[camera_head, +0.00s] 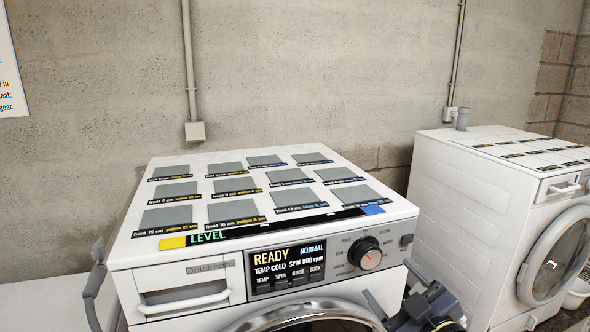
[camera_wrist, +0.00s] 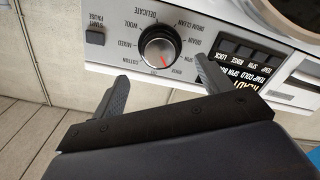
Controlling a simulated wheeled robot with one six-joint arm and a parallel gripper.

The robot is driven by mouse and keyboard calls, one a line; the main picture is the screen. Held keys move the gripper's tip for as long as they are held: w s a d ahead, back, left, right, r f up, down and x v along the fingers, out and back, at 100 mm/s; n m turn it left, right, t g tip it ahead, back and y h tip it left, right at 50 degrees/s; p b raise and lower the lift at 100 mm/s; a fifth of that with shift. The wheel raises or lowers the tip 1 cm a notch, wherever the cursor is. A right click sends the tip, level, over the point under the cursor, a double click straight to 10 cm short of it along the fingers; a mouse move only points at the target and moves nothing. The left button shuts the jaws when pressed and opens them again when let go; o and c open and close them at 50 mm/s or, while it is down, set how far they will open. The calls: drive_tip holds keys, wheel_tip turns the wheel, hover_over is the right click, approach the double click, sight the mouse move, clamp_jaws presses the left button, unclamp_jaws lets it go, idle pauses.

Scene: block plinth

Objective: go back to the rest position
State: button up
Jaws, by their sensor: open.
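My gripper (camera_head: 396,288) is at the lower right of the near washing machine's front in the head view, below the dial. Its two grey fingers are spread apart with nothing between them. In the wrist view my gripper (camera_wrist: 161,68) shows open, its fingers on either side of the dial (camera_wrist: 160,50) in the picture. Whether they touch the panel is hard to tell; the head view shows them below the dial (camera_head: 365,253). The near washing machine (camera_head: 130,250) has a lit display (camera_head: 286,268) reading READY, NORMAL, TEMP COLD, SPIN 800 rpm.
Several grey square pads (camera_head: 225,168) with labels lie on the near machine's top, with a LEVEL strip at its front edge. A second washing machine (camera_head: 440,180) stands at the right, with a gap between. A concrete wall (camera_head: 300,80) with pipes is behind.

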sight(372, 259)
drive_tip(key=shift+m, duration=0.3)
drive_tip(key=b+x, duration=0.1)
drive_tip(key=x, duration=0.6)
drive_tip(key=shift+w+r, duration=0.15)
drive_tip(key=shift+w, duration=0.05)
drive_tip(key=shift+s+m+p, duration=0.15)
drive_tip(key=shift+m+p, duration=0.6)
drive_tip(key=shift+m, duration=0.35)
drive_tip(key=m+p, duration=0.5)
drive_tip(key=b+v, duration=0.1)
drive_tip(key=v, duration=0.7)
drive_tip(key=shift+s, duration=0.2)
drive_tip(key=shift+d, duration=0.1)
